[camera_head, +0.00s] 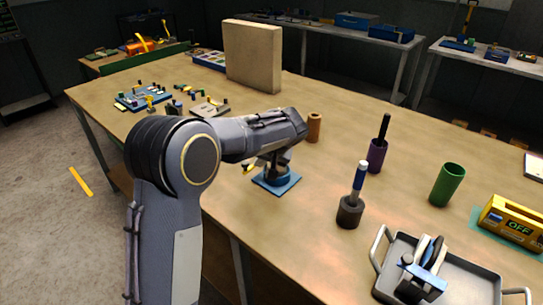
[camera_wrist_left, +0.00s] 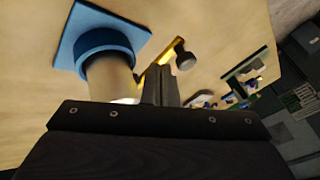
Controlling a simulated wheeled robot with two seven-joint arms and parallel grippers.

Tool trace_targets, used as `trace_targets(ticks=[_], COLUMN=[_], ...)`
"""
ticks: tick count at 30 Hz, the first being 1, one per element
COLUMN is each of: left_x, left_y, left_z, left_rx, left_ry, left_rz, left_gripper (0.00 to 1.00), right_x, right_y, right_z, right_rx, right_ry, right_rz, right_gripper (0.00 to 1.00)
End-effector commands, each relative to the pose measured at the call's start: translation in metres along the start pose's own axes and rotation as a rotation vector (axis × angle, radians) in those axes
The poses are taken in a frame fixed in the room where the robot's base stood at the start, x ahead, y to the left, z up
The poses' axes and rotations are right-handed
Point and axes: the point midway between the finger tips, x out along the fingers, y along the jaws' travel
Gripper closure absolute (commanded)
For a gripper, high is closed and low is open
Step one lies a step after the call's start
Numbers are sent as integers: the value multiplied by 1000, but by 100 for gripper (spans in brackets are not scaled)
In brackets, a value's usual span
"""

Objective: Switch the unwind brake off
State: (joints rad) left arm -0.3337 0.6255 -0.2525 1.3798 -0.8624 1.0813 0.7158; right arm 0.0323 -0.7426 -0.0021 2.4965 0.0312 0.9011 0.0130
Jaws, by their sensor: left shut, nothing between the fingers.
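A fixture with a square blue base (camera_head: 277,184) and a round blue collar stands at the table's near edge. It also shows at the upper left of the left wrist view (camera_wrist_left: 72,38), with a pale cylinder in its collar. A yellow lever (camera_head: 247,168) with a dark knob sticks out beside it; the left wrist view shows this lever (camera_wrist_left: 160,57) just beyond my fingers. My left gripper (camera_wrist_left: 160,84) is shut and empty, close to the lever and cylinder; contact cannot be told. My arm partly hides the fixture in the head view.
A yellow box (camera_head: 510,217) reading OFF stands at the right. A dark pot (camera_head: 349,212), a purple cup (camera_head: 377,156), a green cup (camera_head: 447,185) and a brown cylinder (camera_head: 314,128) stand on the table. A beige block (camera_head: 253,56) stands behind.

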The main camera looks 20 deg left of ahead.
Motion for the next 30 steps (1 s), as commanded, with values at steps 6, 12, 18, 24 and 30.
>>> trace_targets(ticks=[6, 12, 18, 24, 30], left_x=[7, 8, 8, 13, 22], left_y=[-12, -12, -12, -19, -33], left_z=[1, 1, 1, 0, -5], left_rx=[0, 0, 4, 48, 148], left_ry=[1, 1, 3, 26, 75], left_rz=[0, 0, 2, 24, 73], left_gripper=[100, 100, 100, 100, 100], right_x=[-2, -2, -2, 3, 9], right_y=[-1, -1, -1, 1, 4], right_z=[-1, -1, -1, 2, 4], right_rx=[0, 0, 0, 0, 0], right_ry=[0, 0, 0, 0, 0], right_rz=[0, 0, 0, 0, 0], right_gripper=[28, 28, 28, 28, 28])
